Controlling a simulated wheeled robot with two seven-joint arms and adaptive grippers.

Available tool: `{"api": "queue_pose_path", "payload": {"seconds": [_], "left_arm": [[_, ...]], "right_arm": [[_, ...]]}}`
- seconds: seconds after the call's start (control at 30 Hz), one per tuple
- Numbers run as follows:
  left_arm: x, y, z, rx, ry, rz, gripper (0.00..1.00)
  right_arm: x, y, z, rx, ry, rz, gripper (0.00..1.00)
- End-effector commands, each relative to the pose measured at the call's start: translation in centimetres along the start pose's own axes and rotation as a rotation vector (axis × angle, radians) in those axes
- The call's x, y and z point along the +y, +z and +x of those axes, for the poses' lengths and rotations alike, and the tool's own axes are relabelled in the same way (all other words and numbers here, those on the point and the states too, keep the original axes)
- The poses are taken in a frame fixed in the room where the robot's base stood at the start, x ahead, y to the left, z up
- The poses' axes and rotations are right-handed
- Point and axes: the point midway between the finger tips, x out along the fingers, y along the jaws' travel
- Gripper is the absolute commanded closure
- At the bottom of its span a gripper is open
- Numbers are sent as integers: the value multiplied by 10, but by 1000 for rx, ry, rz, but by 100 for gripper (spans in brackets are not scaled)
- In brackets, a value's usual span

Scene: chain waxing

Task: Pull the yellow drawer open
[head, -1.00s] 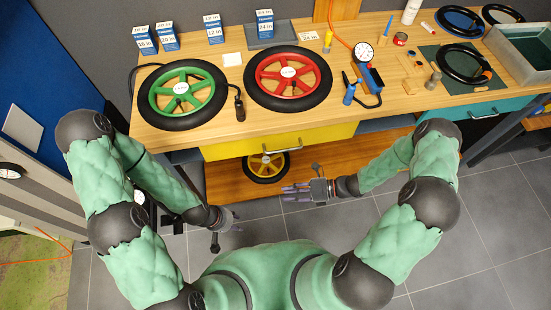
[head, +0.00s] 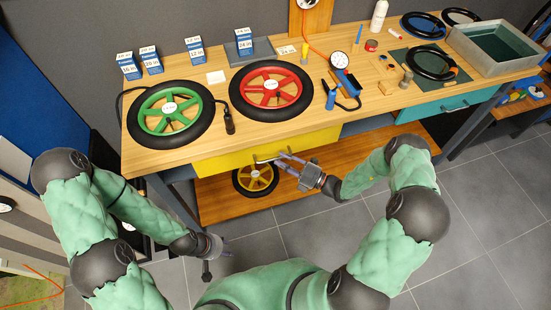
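The yellow drawer (head: 222,161) sits under the front edge of the workbench, below the red wheel, and looks closed. Its metal handle (head: 264,160) is on the middle of its front. My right gripper (head: 284,161) is at the right end of the handle, with its fingers apart; whether they touch the handle I cannot tell. My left gripper (head: 216,245) hangs low over the floor, away from the drawer; its finger state is unclear.
A green wheel (head: 170,111) and a red wheel (head: 271,91) lie on the workbench (head: 225,145). A teal drawer (head: 445,106) is at the right. The tiled floor in front is clear.

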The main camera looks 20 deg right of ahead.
Motion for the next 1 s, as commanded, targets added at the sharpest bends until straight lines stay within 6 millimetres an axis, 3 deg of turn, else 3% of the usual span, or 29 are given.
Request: {"api": "queue_pose_path", "payload": {"seconds": [0.2,0.6,0.7,0.73,1.0], "left_arm": [[-2,0,4,0,0,0,60],[-2,0,5,0,0,0,60],[-2,0,5,0,0,0,60],[-2,0,5,0,0,0,60],[-1,0,4,0,0,0,60]], "right_arm": [[0,0,26,2,1,-2,70],[0,0,32,0,-1,-1,70],[0,0,32,0,0,-1,96],[0,0,32,0,-1,-1,100],[0,-1,31,-1,-2,-1,100]]}}
